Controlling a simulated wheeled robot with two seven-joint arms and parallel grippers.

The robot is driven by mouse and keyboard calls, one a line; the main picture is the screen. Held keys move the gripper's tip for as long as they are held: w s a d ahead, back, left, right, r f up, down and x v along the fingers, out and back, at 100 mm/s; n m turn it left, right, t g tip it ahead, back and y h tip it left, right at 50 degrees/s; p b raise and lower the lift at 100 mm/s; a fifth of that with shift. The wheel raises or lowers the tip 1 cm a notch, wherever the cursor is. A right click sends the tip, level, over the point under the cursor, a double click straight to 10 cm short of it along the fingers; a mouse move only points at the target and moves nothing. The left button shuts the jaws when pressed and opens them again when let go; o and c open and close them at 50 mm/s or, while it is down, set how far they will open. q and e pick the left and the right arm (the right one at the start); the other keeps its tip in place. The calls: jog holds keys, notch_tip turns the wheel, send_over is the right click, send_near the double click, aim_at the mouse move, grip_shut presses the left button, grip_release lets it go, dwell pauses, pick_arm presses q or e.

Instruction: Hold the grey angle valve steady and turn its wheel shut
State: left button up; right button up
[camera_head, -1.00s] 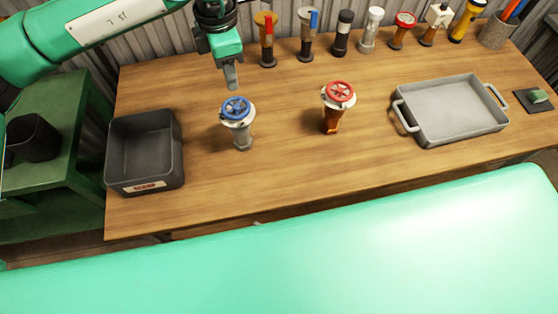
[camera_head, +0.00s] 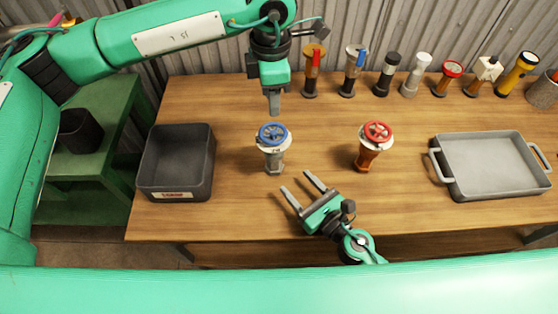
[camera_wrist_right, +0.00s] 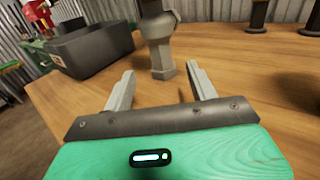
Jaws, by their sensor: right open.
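The grey angle valve (camera_head: 275,158) stands upright on the table with a blue wheel (camera_head: 273,133) on top. Its grey body also shows in the right wrist view (camera_wrist_right: 161,52), just beyond the fingertips and between their lines; its top is cut off there.
A second valve, orange with a red wheel (camera_head: 377,132), stands to the right. A dark bin (camera_head: 208,165) is at the left and a grey tray (camera_head: 490,193) at the right. Several fittings, including a yellow torch (camera_head: 517,72), line the back. Table between the valves is clear.

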aim_at(279, 163)
jog(key=x, duration=1.1)
jog(key=shift+w+a, duration=0.1)
jog(key=shift+w, duration=0.15)
